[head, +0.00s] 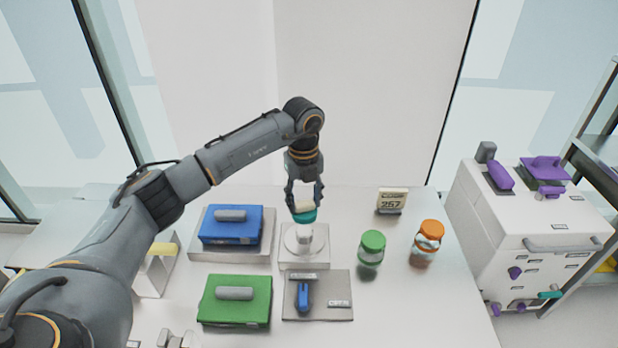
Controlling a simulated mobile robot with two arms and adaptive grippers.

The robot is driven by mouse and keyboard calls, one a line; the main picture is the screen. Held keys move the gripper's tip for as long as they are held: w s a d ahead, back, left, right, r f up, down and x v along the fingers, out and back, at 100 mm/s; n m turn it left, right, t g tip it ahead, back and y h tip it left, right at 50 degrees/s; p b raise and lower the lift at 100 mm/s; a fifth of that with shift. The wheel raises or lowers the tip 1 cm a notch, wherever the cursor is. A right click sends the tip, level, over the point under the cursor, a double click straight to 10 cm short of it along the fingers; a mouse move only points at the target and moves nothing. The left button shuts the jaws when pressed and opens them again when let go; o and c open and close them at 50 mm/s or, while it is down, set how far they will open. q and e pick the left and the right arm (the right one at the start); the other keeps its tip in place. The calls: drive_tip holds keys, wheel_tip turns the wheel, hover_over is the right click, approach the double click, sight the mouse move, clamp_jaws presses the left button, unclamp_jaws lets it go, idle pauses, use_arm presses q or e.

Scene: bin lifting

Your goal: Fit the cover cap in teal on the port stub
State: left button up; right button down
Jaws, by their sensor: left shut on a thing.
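My left gripper (304,198) points down over the table and is shut on the teal cover cap (305,216), which has a pale upper part between the fingers. The port stub (305,239) is a short white post on a round disc set on a pale square base. The cap is just above the stub in the picture; I cannot tell whether they touch. The fingers hide part of the cap, and the cap may hide the stub's top. My right gripper is not in view.
A blue case (230,232) stands left of the stub, a green case (222,311) nearer. A grey plate (330,308) with a blue handle lies in front. Green-lidded (371,255) and orange-lidded (425,246) jars and a sign (391,201) stand right. A white cabinet (500,235) is beyond.

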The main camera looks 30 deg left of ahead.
sight(304, 230)
use_arm(q)
drive_tip(key=shift+w+a+r+n, duration=0.25)
drive_tip(key=shift+w+n, duration=0.25)
drive_tip(key=shift+n, duration=0.4)
drive_tip(key=shift+f, duration=0.15)
drive_tip(key=shift+s+f+b, duration=0.15)
drive_tip(key=shift+f+b, duration=0.35)
drive_tip(key=shift+f, duration=0.2)
wheel_tip(304, 230, down, 3)
drive_tip(key=shift+f+b, duration=0.1)
drive_tip(key=shift+b, duration=1)
drive_tip(key=shift+f+b, duration=0.35)
drive_tip(key=shift+f, duration=0.3)
drive_tip(key=shift+f+b, duration=0.35)
drive_tip(key=shift+f, duration=0.45)
drive_tip(key=shift+r, duration=0.2)
